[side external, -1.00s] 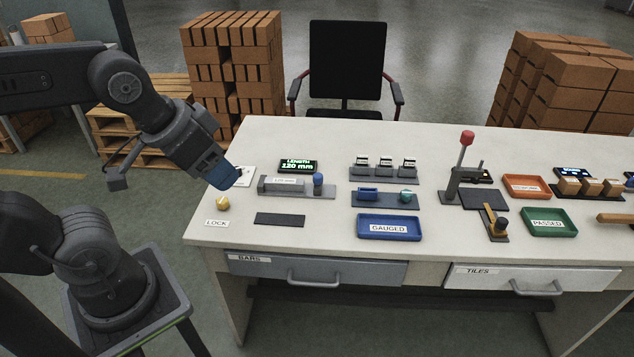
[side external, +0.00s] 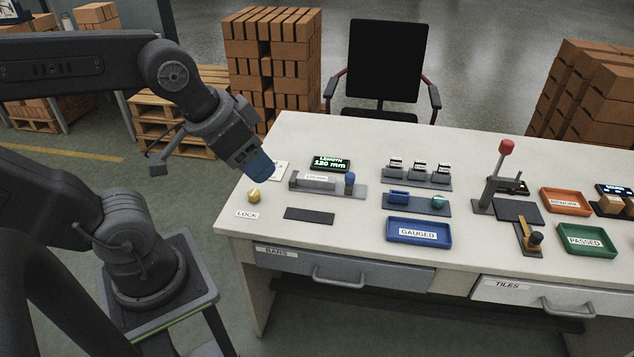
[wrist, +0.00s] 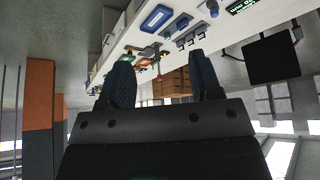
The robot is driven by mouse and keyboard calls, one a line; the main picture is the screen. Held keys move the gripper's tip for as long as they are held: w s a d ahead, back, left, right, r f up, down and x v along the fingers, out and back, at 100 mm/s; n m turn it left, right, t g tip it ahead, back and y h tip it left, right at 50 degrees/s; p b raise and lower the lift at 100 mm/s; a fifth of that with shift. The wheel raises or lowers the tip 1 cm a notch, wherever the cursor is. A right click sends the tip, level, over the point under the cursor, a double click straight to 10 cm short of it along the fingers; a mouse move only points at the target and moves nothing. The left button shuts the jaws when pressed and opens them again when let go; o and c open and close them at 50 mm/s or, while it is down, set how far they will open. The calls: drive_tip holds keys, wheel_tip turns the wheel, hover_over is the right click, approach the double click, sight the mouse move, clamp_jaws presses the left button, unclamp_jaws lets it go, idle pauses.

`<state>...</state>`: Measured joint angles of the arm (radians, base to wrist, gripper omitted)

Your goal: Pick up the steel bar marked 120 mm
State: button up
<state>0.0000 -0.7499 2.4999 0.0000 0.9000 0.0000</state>
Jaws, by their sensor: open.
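A grey steel bar (side external: 300,179) with a white label, apparently reading 120 mm, lies in a long grey fixture on the left part of the bench, in the side view. A blue-topped knob (side external: 350,181) stands at the fixture's right end. My gripper (side external: 264,169), with blue fingers, is above the bench's left end, left of the bar and apart from it. The wrist view shows both fingers (wrist: 160,70) spread with nothing between them. The bar is not clearly visible in the wrist view.
A green display (side external: 331,163) reads LENGTH 120 mm behind the fixture. A yellow knob (side external: 254,196) sits by the LOCK label (side external: 246,214). A dark plate (side external: 309,215) lies in front. A blue GAUGED tray (side external: 419,231), a red-knobbed lever (side external: 505,148) and orange tray (side external: 566,203) stand right.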

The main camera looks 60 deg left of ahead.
drive_tip(key=shift+o, duration=0.3)
idle(0.4)
drive_tip(key=m+g, duration=0.6)
drive_tip(key=m, duration=0.3)
hover_over(316, 177)
wheel_tip(316, 177, down, 29)
drive_tip(key=shift+w+f, duration=0.1)
drive_tip(key=shift+w, duration=0.05)
drive_tip(key=shift+s+f, duration=0.2)
drive_tip(key=shift+f, duration=2.6)
